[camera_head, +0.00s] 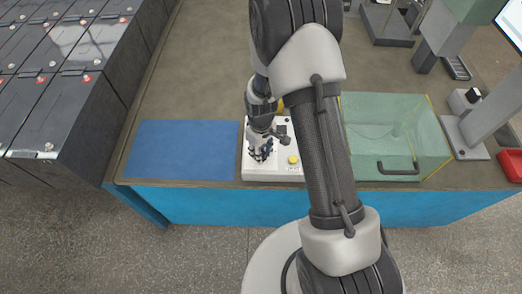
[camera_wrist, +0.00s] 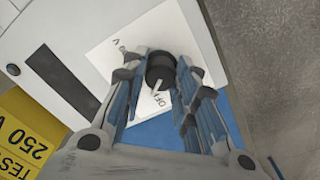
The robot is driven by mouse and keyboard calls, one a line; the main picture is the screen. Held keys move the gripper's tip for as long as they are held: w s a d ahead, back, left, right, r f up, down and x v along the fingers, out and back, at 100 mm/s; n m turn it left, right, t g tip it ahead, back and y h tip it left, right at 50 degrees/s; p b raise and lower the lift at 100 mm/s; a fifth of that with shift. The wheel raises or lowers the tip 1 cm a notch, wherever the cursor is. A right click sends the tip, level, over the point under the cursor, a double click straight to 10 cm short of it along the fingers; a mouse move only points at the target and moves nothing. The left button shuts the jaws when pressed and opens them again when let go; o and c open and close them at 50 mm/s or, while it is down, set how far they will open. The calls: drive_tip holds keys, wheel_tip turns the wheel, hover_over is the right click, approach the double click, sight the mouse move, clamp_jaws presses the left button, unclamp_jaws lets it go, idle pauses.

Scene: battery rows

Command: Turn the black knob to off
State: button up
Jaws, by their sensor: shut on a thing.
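The black knob (camera_wrist: 160,70) sits on a white label plate (camera_wrist: 112,52) of a white test box, seen in the wrist view. The printed word OFF shows beside the knob, on its lower side in the picture. A short pale mark lies between knob and word; I cannot tell surely where the pointer aims. My gripper (camera_wrist: 160,84) has a finger on each side of the knob and is shut on it. In the head view my gripper (camera_head: 262,150) is over the white box (camera_head: 262,174) and hides the knob.
A blue mat (camera_head: 180,150) lies left of the box. A clear green-tinted case (camera_head: 385,130) with a black handle stands right of it. Black batteries (camera_head: 50,110) stand in rows at far left. A red tray (camera_head: 511,165) is at right.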

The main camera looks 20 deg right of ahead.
drive_tip(key=n, duration=0.4)
drive_tip(key=shift+n, duration=0.3)
idle(0.3)
drive_tip(key=o, duration=1.1)
wheel_tip(320, 180, up, 12)
drive_tip(key=shift+r, duration=0.1)
idle(0.5)
